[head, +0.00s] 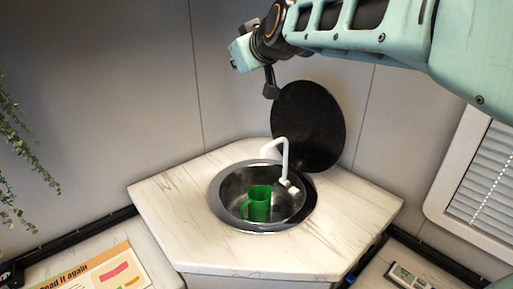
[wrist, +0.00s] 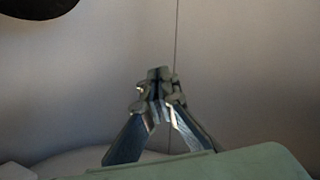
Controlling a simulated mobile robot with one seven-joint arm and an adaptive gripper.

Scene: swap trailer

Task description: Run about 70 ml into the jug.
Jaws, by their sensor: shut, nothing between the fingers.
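The green jug (head: 259,204) stands upright in the round metal sink (head: 226,207), with its handle to the left. Its contents cannot be made out. A white tap (head: 286,155) arches over the sink, and its outlet end is close to the jug's upper right. I cannot tell whether it is right over the jug's mouth. A small white piece (head: 293,190) shows by the outlet. No water stream is visible. My gripper (head: 271,91) is high above and behind the sink, apart from tap and jug. In the wrist view its fingers (wrist: 158,74) are shut and empty.
A round black lid (head: 308,127) stands upright behind the sink, close below my gripper. The pale marble-look counter (head: 165,205) around the sink is clear. A printed sheet (head: 105,270) lies at lower left. A window with blinds (head: 485,185) is at right, and a plant hangs at left.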

